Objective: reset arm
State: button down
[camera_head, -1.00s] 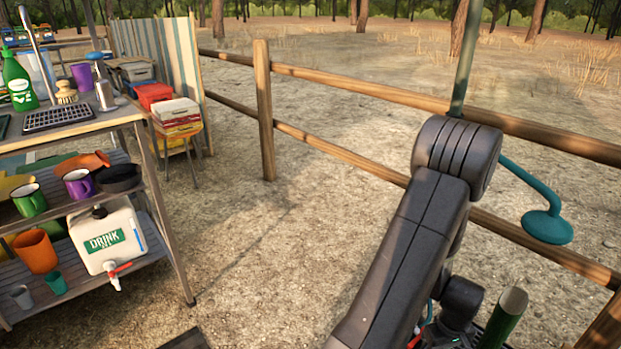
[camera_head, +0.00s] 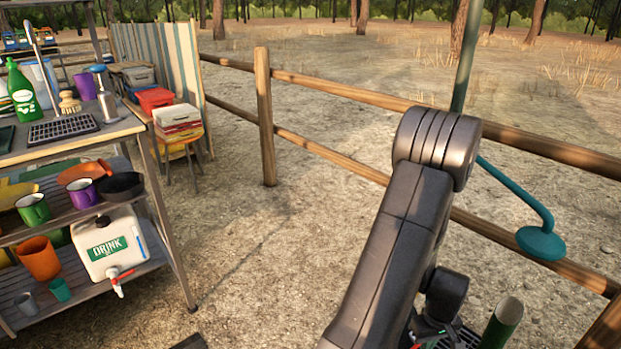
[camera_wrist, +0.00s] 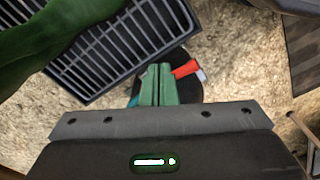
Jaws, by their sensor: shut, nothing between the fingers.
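My arm (camera_head: 400,240) rises from the bottom of the head view, bent at a dark ribbed elbow in front of the fence. My gripper (camera_wrist: 157,72) shows in the wrist view, its two green fingers together and nothing between them. It points down over a dark round shape and a small red piece (camera_wrist: 186,69), apparently below the fingertips. In the head view the gripper itself cannot be made out.
A shelf table (camera_head: 140,128) with mugs and a drink canister (camera_head: 108,243) stands at left. A wooden fence (camera_head: 264,120) runs behind my arm. A black grid rack (camera_wrist: 85,45) and a dark green object (camera_wrist: 50,35) lie close to my gripper. Gravel at centre is clear.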

jog(key=f+b, duration=0.4)
jog(key=f, duration=0.1)
jog(key=shift+w+a+f+b, duration=0.15)
jog(key=shift+w+a+b, duration=0.1)
jog(key=shift+b, duration=0.15)
jog(key=d, duration=0.1)
jog(key=s+d, duration=0.2)
jog(key=shift+s+d+r+p, duration=0.15)
jog(key=shift+d+r+p, duration=0.1)
jog(key=shift+p, duration=0.15)
notch_tip(320, 180, up, 5)
jog(key=p, duration=0.4)
jog(key=w+a, duration=0.1)
jog(key=a, duration=0.1)
jog(key=w+a, duration=0.1)
jog(key=a, duration=0.1)
jog(key=w+a+f+b, duration=0.1)
jog(key=shift+a, duration=0.4)
jog(key=shift+s+d+f+b, duration=0.1)
jog(key=shift+f+b, duration=0.3)
jog(key=shift+f, duration=0.05)
